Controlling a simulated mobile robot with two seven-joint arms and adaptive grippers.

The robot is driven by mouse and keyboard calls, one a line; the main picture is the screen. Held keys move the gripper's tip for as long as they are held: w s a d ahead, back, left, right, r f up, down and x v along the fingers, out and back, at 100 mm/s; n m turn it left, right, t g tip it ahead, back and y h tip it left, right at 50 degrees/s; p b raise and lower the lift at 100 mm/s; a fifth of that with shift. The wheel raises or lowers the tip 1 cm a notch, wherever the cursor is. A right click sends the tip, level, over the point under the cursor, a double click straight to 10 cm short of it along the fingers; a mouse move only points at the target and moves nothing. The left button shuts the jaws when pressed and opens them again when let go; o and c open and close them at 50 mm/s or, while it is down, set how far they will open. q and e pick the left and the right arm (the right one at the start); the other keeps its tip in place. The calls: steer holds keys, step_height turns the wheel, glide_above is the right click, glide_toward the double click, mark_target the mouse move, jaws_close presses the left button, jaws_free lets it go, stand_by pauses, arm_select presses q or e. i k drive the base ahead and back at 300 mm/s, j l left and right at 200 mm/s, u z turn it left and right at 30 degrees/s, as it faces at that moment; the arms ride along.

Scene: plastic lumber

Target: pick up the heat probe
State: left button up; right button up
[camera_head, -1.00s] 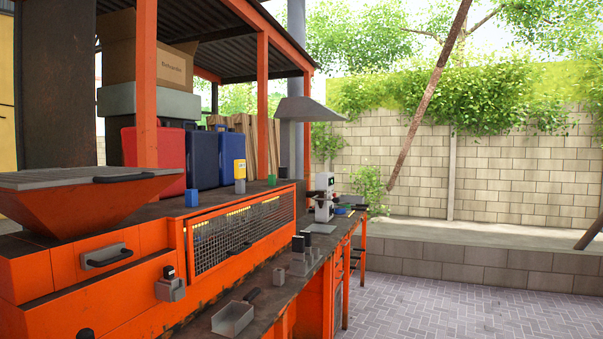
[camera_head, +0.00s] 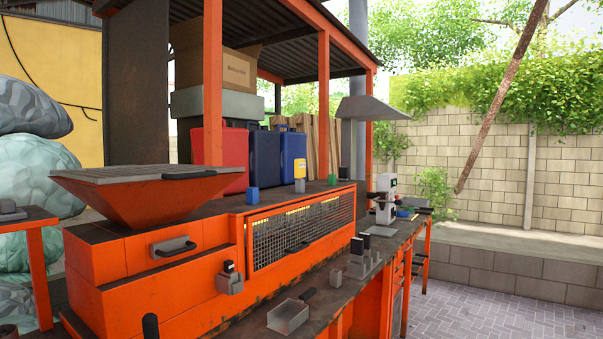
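No gripper of mine shows in the head view. I cannot tell for sure which thing is the heat probe.
The workbench (camera_head: 333,300) runs along the machine's front. A metal scoop (camera_head: 287,317) and a grey holder with several posts (camera_head: 363,263) are on it. A white instrument (camera_head: 386,200) stands at the far end. Paved floor (camera_head: 480,300) at right is clear.

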mark_target(300, 165)
steer(key=i+l+z, duration=0.8)
steer(key=i+z, duration=0.15)
steer(key=i, duration=0.2)
steer(key=i+l+z, duration=0.2)
steer(key=i, duration=0.5)
steer(key=i+z, duration=0.15)
steer(key=i, duration=0.5)
steer(key=i+l+u, duration=0.1)
steer(key=i+u, duration=0.4)
steer(key=i+l+u, duration=0.25)
steer(key=u, duration=0.2)
steer(key=i+l+u, duration=0.7)
steer(key=l+u, duration=0.25)
